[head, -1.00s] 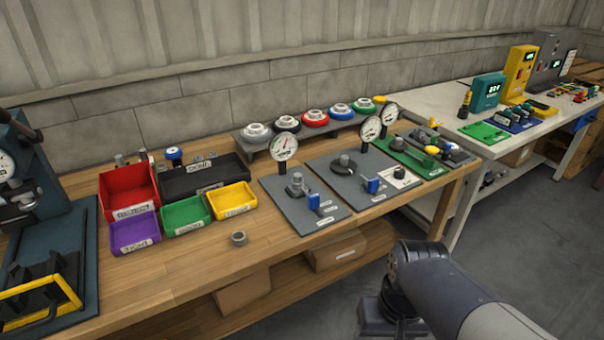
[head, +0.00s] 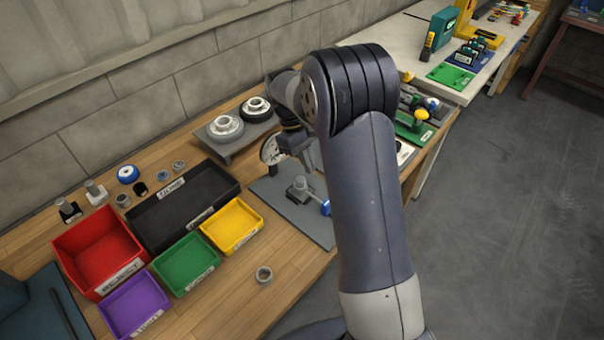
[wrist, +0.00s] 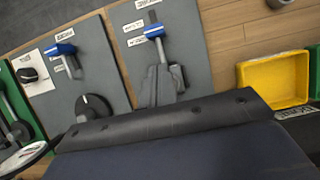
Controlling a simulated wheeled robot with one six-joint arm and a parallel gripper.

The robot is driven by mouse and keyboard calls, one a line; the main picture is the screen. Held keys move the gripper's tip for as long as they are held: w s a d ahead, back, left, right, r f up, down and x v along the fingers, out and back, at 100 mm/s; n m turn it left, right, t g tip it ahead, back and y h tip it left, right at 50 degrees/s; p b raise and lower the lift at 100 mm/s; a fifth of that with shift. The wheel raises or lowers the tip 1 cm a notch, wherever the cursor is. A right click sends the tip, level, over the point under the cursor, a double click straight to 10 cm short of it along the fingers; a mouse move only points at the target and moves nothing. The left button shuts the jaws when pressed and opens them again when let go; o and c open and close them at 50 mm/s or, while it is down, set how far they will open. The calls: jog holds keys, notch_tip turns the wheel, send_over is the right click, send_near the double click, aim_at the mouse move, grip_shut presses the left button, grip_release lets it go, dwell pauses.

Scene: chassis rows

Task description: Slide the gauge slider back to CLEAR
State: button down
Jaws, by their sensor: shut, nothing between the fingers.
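A blue slider block (head: 325,207) sits on the near grey gauge plate (head: 322,232), partly behind my arm. In the wrist view it shows on a narrow grey rail (wrist: 159,50), with small white labels beside it that are too blurred to read. A second similar blue slider (wrist: 62,48) sits on the neighbouring grey plate (wrist: 80,20); the head view does not show it. A round dial gauge (head: 269,150) stands behind the near plate, partly covered. My gripper (head: 311,160) is shut and empty above the near plate, apart from the blue slider; my arm hides part of it.
A grey fitting (head: 299,190) stands on the near plate. A black knob (wrist: 95,106) is on the neighbouring plate. Red (head: 97,250), black (head: 150,222), green (head: 187,262) and yellow (head: 232,223) bins stand left. A loose ring (head: 264,274) lies on the bench.

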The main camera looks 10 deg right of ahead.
aim_at(318, 200)
jog(key=p+x, duration=0.1)
jog(key=x, duration=0.9)
jog(key=shift+w, duration=0.1)
jog(key=shift+s+d, duration=0.55)
jog(key=shift+s, duration=0.25)
jog(key=shift+s+d, duration=0.55)
jog(key=shift+s, duration=0.25)
